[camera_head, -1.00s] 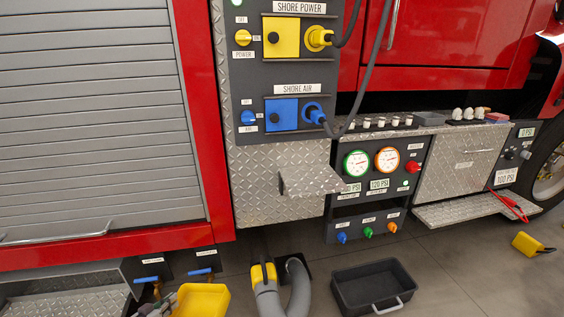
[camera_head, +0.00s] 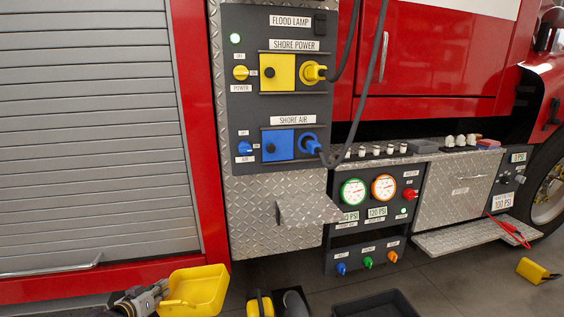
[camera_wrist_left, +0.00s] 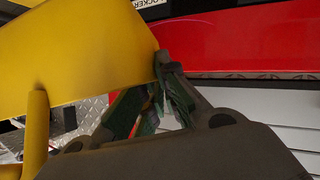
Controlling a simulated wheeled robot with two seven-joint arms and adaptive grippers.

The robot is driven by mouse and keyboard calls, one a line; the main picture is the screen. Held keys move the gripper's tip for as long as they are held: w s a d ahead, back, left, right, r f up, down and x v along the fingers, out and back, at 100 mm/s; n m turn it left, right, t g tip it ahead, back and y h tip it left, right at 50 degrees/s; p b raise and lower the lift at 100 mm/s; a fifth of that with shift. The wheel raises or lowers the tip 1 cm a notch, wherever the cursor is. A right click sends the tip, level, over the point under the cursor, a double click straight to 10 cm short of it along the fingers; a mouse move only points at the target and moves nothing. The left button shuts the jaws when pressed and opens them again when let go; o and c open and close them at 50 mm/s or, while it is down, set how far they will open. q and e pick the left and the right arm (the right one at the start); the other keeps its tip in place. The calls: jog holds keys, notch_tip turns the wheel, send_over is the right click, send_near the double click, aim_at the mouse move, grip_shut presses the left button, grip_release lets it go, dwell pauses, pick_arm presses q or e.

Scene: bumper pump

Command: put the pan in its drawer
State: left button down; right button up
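The pan is a yellow open tray (camera_head: 204,288) at the bottom left of the head view, raised in front of the truck's red sill. It also fills the upper left of the left wrist view (camera_wrist_left: 85,50). My left gripper (camera_head: 160,297) is at the pan's left side and appears shut on its edge; the fingers (camera_wrist_left: 155,105) meet the pan in the wrist view, though the exact contact is partly hidden. A diamond-plate box front with a handle (camera_head: 462,186) is at the right; I cannot tell whether it is the pan's drawer. My right gripper is not in view.
A diamond-plate shelf (camera_head: 306,211) juts out near the middle, and a lower step (camera_head: 465,236) juts out at right. A black bin (camera_head: 378,306) and a yellow-collared hose (camera_head: 260,304) are on the floor. Cables hang from the shore panel. A yellow block (camera_head: 533,271) lies at right.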

aim_at(208, 299)
pick_arm(q)
jog(key=shift+n, duration=0.3)
notch_tip(208, 299, up, 5)
jog(key=shift+d+f, duration=0.1)
jog(key=shift+f, duration=0.1)
jog(key=shift+s+d+r+y, duration=0.1)
jog(key=shift+r+y, duration=0.05)
jog(key=shift+y, duration=0.15)
jog(key=shift+d+f, duration=0.45)
jog(key=shift+d, duration=0.4)
jog(key=shift+s+d+f+n+y, duration=0.15)
jog(key=shift+d+f, duration=0.15)
jog(key=shift+d, duration=0.45)
jog(key=shift+d+f+n+y, duration=0.15)
jog(key=shift+d+f, duration=0.15)
jog(key=shift+d, duration=0.4)
jog(key=d, duration=0.3)
jog(key=shift+d+f, duration=0.1)
jog(key=shift+f, duration=0.25)
jog(key=shift+n+y, duration=0.3)
jog(key=shift+s+d+f, duration=0.1)
jog(key=shift+d, duration=1.1)
jog(key=shift+d+f, duration=0.1)
jog(key=shift+d, duration=2.2)
jog(key=shift+d+r, duration=0.1)
jog(key=shift+d, duration=0.65)
